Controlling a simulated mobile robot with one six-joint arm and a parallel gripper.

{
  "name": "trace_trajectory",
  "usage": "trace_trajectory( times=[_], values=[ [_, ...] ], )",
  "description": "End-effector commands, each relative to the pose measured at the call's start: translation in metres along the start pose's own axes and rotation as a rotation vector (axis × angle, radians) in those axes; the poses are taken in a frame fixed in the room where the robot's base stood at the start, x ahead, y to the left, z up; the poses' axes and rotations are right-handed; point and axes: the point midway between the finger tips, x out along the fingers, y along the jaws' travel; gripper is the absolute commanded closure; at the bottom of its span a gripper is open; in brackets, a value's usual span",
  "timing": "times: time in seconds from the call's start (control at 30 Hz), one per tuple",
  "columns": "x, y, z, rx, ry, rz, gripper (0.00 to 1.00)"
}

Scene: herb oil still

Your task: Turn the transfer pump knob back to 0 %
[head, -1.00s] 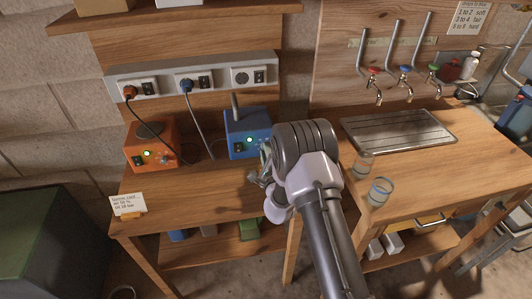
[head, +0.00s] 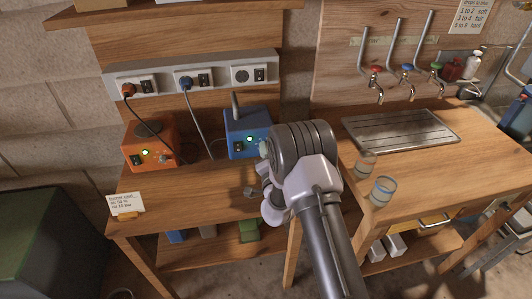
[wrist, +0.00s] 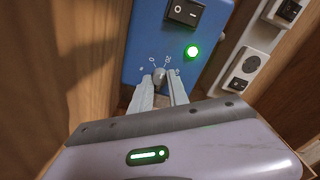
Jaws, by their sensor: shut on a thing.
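The blue pump box (head: 247,133) stands on the left bench against the wall, with a green light lit. In the wrist view, its front panel (wrist: 140,50) shows a rocker switch (wrist: 187,12), a green light (wrist: 192,52) and a grey knob (wrist: 159,77) with a printed scale including 0 and 20. My gripper (wrist: 163,88) is shut on the knob, one finger on each side. The knob's exact pointer reading is hard to tell. In the head view, my wrist hides the knob and most of my fingers.
An orange box (head: 150,142) with a lit green light stands left of the blue one. A power strip (head: 220,77) runs above. A card (head: 125,203) stands at the bench's front left. Two glasses (head: 383,190) stand on the right bench near a drain tray (head: 400,130).

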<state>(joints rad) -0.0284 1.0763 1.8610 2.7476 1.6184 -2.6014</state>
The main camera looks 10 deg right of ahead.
Motion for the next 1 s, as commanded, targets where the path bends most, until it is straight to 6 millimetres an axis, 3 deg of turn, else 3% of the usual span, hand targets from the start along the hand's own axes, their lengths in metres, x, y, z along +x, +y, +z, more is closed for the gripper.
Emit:
trace_trajectory(
  times=[0.4, 0.93, 0.97, 1.0],
  values=[
    [-0.0006, 0.0014, 0.0009, -0.165, 0.005, -0.005, 1.0],
    [-0.0006, 0.0011, 0.0008, -0.186, 0.006, -0.006, 1.0],
    [-0.0006, 0.0011, 0.0008, -0.186, 0.006, -0.006, 0.77],
    [-0.0006, 0.0011, 0.0008, -0.186, 0.006, -0.006, 0.7]
  ],
)
